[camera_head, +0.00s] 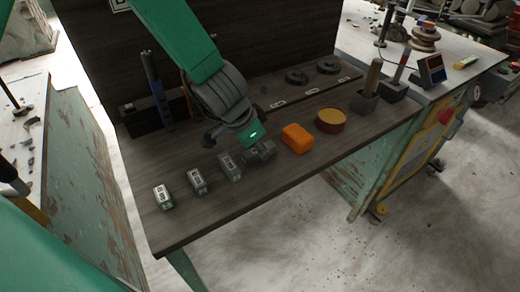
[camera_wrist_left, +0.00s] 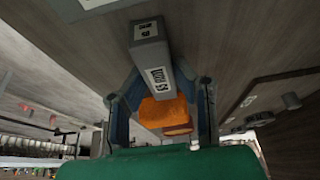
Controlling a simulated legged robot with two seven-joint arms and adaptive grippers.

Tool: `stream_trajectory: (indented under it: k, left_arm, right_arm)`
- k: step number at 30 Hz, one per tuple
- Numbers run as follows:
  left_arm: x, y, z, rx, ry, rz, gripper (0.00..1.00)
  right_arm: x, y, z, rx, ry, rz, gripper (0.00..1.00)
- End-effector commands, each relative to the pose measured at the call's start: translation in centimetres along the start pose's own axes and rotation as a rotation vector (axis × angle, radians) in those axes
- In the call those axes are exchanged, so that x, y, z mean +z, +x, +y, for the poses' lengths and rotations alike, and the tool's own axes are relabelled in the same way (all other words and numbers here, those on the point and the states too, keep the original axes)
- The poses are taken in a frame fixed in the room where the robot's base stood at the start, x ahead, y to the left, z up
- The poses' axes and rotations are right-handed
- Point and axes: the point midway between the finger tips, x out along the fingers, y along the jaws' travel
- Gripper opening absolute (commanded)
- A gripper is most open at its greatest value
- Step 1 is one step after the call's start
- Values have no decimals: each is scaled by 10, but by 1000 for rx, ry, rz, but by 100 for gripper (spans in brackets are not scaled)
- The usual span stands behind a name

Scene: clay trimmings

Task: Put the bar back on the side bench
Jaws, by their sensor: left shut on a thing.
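My left gripper (camera_head: 260,152) reaches down over the dark wooden bench top (camera_head: 240,205) and is shut on a grey bar. In the left wrist view the bar (camera_wrist_left: 152,62) sits between the two fingers of the gripper (camera_wrist_left: 158,80), with white labels on its end and side. In the head view the gripper mostly hides this bar. Three similar labelled bars, a near one (camera_head: 163,197), a middle one (camera_head: 197,181) and a far one (camera_head: 229,166), stand in a row to its left. I cannot tell whether the held bar touches the bench top. My right gripper is not in view.
An orange block (camera_head: 297,138) and a round orange-brown tin (camera_head: 331,121) stand just right of the gripper. Behind are dark rings (camera_head: 328,65), a blue upright tool (camera_head: 156,85) and a back panel (camera_head: 115,50). The bench's front strip is clear. Another bench (camera_head: 455,85) stands right.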

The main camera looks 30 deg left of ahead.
Motion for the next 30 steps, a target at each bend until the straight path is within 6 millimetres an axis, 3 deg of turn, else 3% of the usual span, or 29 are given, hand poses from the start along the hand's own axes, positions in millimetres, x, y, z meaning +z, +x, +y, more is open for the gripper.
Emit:
stream_trajectory:
  k: [5, 6, 7, 19, 30]
  left_arm:
    - [0, 2, 0, 0, 1, 1, 0]
    - [0, 1, 0, 0, 1, 0, 37]
    - [0, 1, 0, 0, 0, 0, 44]
    - [-1, -6, 0, 0, 1, 1, 44]
    - [-3, -81, 0, -3, 4, 2, 44]
  right_arm:
    - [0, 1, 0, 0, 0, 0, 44]
    - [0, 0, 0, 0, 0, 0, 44]
    - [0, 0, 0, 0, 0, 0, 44]
    - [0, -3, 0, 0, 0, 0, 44]
    - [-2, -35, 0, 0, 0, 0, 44]
